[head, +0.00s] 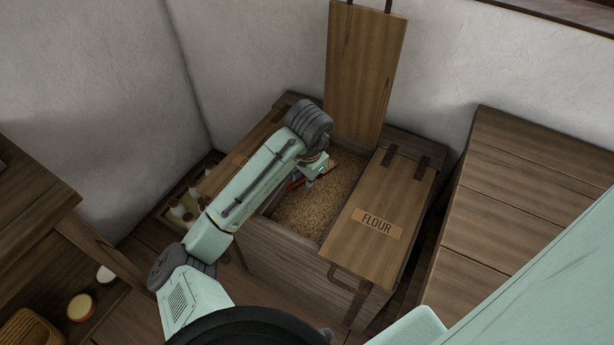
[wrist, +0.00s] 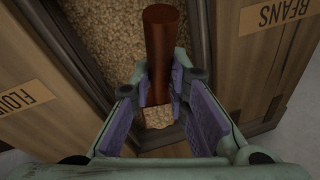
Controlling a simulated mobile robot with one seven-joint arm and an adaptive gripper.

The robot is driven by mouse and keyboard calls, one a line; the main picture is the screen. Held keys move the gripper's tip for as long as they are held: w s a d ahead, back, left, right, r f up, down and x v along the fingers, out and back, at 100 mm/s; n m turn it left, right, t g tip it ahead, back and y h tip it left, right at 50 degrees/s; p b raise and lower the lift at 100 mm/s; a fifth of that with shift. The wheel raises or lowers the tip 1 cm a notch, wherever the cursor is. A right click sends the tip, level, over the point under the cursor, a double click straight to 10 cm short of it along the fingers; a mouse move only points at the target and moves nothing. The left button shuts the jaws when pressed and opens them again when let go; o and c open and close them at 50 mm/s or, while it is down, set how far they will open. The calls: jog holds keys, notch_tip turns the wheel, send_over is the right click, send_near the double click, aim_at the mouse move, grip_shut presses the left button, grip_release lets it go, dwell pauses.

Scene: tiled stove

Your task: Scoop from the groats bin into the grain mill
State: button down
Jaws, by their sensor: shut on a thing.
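The open groats bin (head: 268,238) is the middle compartment of a wooden chest, filled with tan groats. Its lid (head: 366,70) stands raised against the wall. My gripper (head: 312,176) is low in the bin's opening, at its back left. In the wrist view my gripper (wrist: 158,92) is shut on the reddish-brown handle of the scoop (wrist: 159,42). My arm hides part of the bin. The grain mill is not in view.
The closed flour lid (head: 376,222) is right of the opening, and the beans lid (wrist: 278,12) is on the other side. A plank-topped wooden unit (head: 530,170) stands at the right. A table (head: 35,190) and a wicker basket (head: 22,330) are at the left.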

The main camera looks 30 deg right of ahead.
jog(key=shift+w+a+p+v, duration=0.15)
jog(key=shift+p+v, duration=0.4)
jog(key=shift+v, duration=0.4)
jog(key=shift+w+a+p+v, duration=0.15)
jog(key=shift+p+v, duration=0.4)
jog(key=shift+v, duration=0.4)
jog(key=shift+w+a+p+v, duration=0.15)
jog(key=shift+p+v, duration=0.4)
jog(key=shift+v, duration=0.4)
jog(key=shift+s, duration=0.2)
